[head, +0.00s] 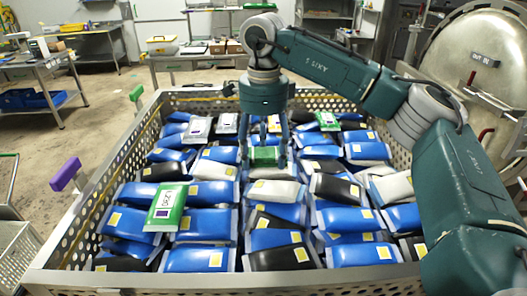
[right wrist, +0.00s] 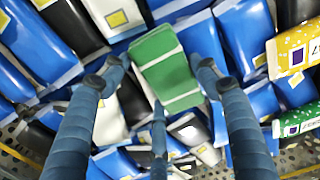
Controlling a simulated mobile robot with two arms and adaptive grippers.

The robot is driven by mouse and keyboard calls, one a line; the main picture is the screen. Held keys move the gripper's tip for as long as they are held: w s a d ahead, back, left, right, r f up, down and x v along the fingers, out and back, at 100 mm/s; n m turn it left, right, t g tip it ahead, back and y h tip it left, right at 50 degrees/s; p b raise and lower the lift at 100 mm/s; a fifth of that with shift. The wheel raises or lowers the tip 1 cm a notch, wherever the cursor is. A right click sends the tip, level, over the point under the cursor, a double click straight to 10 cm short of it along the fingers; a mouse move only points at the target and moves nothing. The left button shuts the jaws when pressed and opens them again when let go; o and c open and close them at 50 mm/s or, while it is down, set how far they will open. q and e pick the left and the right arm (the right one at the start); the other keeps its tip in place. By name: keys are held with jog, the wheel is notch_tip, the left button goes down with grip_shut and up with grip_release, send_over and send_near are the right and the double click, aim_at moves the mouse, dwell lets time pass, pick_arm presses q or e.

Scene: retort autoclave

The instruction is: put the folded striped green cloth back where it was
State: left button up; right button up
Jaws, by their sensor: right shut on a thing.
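The folded green cloth (head: 264,155) with pale stripes is in the middle of the crate in the head view, just under my right gripper (head: 265,138). In the right wrist view the cloth (right wrist: 165,62) lies between the fingers of my right gripper (right wrist: 160,75), which is shut on it. Blue, black and white pouches lie close beneath and around it. I cannot tell whether the cloth touches them. My left gripper is not in view.
The perforated metal crate (head: 150,139) is filled with pouches, including a green one (head: 168,207) at left. A purple handle (head: 66,174) and a green handle (head: 136,93) stick out on its left side. A round metal door (head: 480,60) stands at right.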

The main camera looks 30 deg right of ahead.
aim_at(263, 155)
jog(key=o, duration=1)
jog(key=shift+f, duration=0.1)
jog(key=shift+r, duration=0.4)
notch_tip(263, 155, up, 5)
jog(key=shift+f+b, duration=0.1)
jog(key=shift+b, duration=0.6)
pick_arm(q)
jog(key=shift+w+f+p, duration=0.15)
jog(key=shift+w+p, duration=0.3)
jog(key=shift+p, duration=0.1)
pick_arm(e)
notch_tip(263, 155, up, 7)
jog(key=shift+f, duration=0.15)
